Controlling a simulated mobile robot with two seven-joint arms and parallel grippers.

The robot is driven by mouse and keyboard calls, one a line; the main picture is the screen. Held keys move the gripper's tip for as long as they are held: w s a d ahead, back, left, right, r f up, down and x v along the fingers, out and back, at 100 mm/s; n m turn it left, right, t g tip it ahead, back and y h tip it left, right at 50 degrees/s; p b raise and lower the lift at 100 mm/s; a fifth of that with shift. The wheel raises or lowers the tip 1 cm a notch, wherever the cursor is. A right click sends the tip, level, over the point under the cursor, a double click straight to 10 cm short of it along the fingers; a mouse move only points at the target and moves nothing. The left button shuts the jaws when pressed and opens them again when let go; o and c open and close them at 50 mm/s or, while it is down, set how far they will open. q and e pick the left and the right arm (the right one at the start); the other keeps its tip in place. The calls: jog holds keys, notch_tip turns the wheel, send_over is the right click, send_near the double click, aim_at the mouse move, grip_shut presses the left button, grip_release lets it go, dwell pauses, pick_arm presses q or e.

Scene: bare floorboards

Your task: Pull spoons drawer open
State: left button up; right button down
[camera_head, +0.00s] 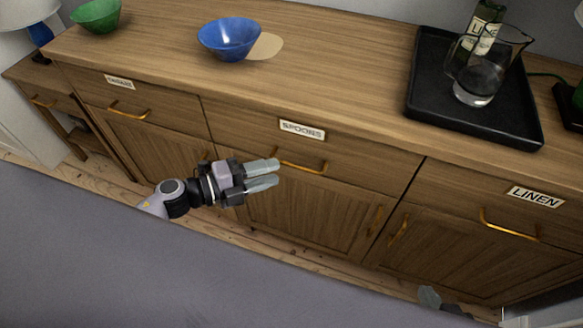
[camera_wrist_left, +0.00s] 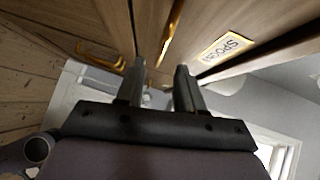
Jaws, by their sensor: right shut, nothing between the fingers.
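The spoons drawer (camera_head: 255,132) is the middle drawer of the wooden sideboard, and its front looks flush with its neighbours. It bears a white SPOONS label (camera_head: 302,130) and a gold bar handle (camera_head: 303,167). My left gripper (camera_head: 278,173) is open and empty, its fingertips just left of that handle in the head view. In the left wrist view the two fingers (camera_wrist_left: 160,72) are apart, and a gold handle (camera_wrist_left: 172,32) lies beyond and between them; the SPOONS label (camera_wrist_left: 225,46) is to the right. My right gripper (camera_head: 430,297) shows only partly at the bottom, shut and low before the sideboard.
A LINEN drawer (camera_head: 460,205) is on the right and another labelled drawer (camera_head: 150,105) on the left. Cabinet doors are below. On top stand a blue bowl (camera_head: 229,42), a green bowl (camera_head: 96,15) and a black tray (camera_head: 425,90) with a glass jug (camera_head: 478,85) and bottle.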

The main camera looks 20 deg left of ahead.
pick_arm(q)
jog(key=shift+x, duration=2.7)
grip_shut()
